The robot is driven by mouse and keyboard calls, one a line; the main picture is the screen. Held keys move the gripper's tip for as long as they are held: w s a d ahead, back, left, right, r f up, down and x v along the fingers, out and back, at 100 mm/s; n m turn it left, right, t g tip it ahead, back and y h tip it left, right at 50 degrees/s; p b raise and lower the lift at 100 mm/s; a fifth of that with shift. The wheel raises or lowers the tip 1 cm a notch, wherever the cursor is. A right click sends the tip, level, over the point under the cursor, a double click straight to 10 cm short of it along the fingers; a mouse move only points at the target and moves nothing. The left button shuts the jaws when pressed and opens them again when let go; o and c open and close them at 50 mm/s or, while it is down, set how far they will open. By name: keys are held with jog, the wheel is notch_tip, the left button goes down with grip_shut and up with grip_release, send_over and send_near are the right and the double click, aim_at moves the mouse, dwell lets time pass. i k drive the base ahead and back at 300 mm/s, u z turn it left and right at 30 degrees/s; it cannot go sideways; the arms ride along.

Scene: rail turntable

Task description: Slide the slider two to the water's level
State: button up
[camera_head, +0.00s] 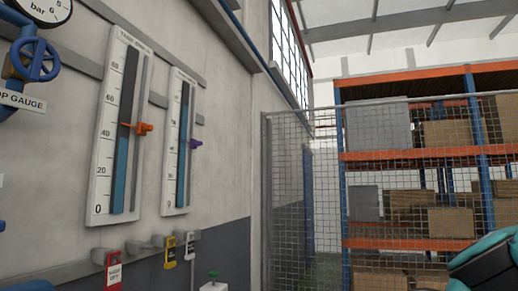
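Two tall white level gauges hang on the wall at the left. The nearer gauge (106,150) has a blue column (120,175) and an orange slider (143,128) a little above its 40 mark. The farther gauge (171,150) has a blue column (181,180) and a purple slider (195,144) at about mid-height. The titles on the gauges are too small to read surely, so I cannot tell which slider is two. The exact water line in the farther gauge is hard to make out. My gripper is not in view; a teal and black part of my arm shows at the lower right.
A pressure dial (42,10) and a blue valve wheel (35,60) are at the upper left. Red (114,272) and yellow (170,252) tags hang below the gauges. A wire mesh fence (300,200) stands before orange shelving (410,155) with boxes.

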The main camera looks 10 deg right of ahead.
aim_at(193, 144)
jog(key=z, duration=0.6)
jog(key=i, duration=1.35)
jog(key=u, duration=0.55)
jog(key=i, duration=0.65)
jog(key=u, duration=0.6)
